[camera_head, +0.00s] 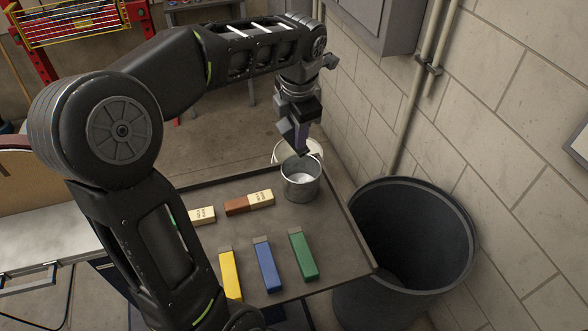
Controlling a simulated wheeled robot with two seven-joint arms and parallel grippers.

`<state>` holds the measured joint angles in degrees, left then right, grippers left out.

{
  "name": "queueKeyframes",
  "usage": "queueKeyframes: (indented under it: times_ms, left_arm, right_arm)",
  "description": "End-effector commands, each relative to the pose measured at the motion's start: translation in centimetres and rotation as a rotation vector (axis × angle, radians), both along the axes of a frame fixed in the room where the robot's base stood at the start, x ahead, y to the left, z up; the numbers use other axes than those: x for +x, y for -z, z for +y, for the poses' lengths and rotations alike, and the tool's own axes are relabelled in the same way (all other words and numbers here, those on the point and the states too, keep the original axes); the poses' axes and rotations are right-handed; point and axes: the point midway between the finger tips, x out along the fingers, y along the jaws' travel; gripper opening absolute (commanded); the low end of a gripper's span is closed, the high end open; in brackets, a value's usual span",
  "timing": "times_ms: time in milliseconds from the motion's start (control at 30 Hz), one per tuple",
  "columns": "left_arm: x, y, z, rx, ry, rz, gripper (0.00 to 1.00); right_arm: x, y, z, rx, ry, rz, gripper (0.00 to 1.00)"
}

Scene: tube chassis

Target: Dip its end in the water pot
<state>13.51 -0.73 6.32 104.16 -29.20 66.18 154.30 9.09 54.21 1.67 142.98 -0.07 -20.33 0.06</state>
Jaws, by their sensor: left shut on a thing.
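The water pot (301,182) is a grey metal pot standing at the far right part of the tray-like table top (345,235), with a pale surface visible inside. My left gripper (297,127) is above the pot, pointing down. The bar's lower end hangs just above the pot's far rim in the picture. I cannot tell the exact gap. My right gripper is out of view.
Yellow (230,274), blue (266,265) and green (302,254) bars lie at the front of the table. Labelled blocks (249,203) lie left of the pot. A white bucket (313,147) shows behind it. A large black bin (415,235) and block wall (500,110) bound the right.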

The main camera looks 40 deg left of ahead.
Motion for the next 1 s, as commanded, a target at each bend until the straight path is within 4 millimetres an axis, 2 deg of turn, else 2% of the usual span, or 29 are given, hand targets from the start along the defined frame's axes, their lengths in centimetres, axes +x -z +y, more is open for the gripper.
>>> queueKeyframes:
  times_ms: [33, 100, 267, 1000]
  left_arm:
    - [0.1, -1.0, 0.0, 0.0, 0.0, -0.004, 0.0]
    - [0.1, -1.8, 0.0, 0.001, -0.001, -0.003, 0.0]
    - [0.0, -2.9, 0.0, 0.0, -0.001, -0.002, 0.0]
    - [0.0, -2.9, 0.0, 0.0, 0.0, -0.001, 0.0]
  right_arm:
    - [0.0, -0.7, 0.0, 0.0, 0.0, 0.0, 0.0]
    - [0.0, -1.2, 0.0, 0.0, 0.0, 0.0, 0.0]
    - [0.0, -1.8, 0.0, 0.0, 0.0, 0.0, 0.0]
    - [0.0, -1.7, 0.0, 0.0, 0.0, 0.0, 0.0]
